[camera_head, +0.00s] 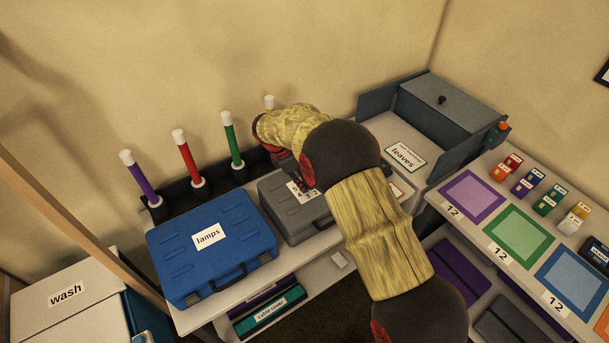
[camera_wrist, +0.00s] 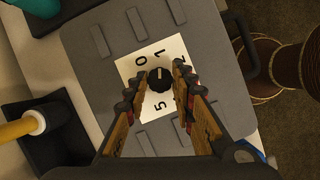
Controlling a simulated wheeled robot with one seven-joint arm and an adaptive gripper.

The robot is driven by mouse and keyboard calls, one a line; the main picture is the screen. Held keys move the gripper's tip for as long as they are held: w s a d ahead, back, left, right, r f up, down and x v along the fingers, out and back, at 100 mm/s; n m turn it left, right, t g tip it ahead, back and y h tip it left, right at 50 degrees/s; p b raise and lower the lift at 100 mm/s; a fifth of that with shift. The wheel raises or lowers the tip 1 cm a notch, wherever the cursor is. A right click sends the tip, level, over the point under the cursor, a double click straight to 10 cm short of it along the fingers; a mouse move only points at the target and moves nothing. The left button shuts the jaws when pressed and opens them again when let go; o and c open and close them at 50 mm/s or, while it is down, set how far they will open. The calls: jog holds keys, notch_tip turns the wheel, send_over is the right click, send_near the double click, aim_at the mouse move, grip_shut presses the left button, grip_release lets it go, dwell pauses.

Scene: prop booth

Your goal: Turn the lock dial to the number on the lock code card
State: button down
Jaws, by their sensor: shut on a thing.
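The lock dial (camera_wrist: 160,84) is a small black knob on a white number plate (camera_wrist: 136,66) on top of a grey case (camera_head: 279,211). A light mark on the knob points up, roughly toward the 1. My gripper (camera_wrist: 162,88) is over the plate with a finger on each side of the knob, shut on it. In the head view my arm hides the knob. A red-edged card (camera_head: 398,190) right of the case is mostly behind my arm; its writing is unreadable.
A blue case labelled lamps (camera_head: 208,236) stands left of the grey case. Coloured sticks with white tips (camera_head: 186,157) stand behind. A card reading leaves (camera_head: 404,157) lies near a grey box (camera_head: 446,103). A side table (camera_head: 480,226) holds coloured squares marked 12.

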jog(key=m+g+p, duration=0.1)
jog(key=m, duration=0.1)
jog(key=m+p, duration=0.1)
jog(key=m, duration=0.1)
jog(key=shift+w+m+g+p, duration=0.15)
jog(key=shift+m+g+p, duration=0.15)
jog(key=shift+g, duration=0.1)
jog(key=m, duration=0.2)
jog(key=m+g+p, duration=0.1)
jog(key=m, duration=0.1)
jog(key=shift+w+m+g+y, duration=0.1)
jog(key=shift+m+g+y, duration=0.2)
jog(key=shift+y, duration=0.1)
jog(key=m+g+y+p, duration=0.1)
jog(key=m, duration=0.3)
jog(key=shift+w+d, duration=0.1)
jog(key=shift+d, duration=0.05)
jog(key=shift+d+m+g+y+p, duration=0.15)
jog(key=shift+m+y, duration=0.25)
jog(key=shift+m, duration=0.8)
jog(key=shift+a+m+g+y+p, duration=0.15)
jog(key=shift+m+g+y, duration=0.2)
jog(key=shift+m, duration=0.85)
jog(key=shift+d, duration=0.1)
jog(key=c, duration=1.5)
grip_release()
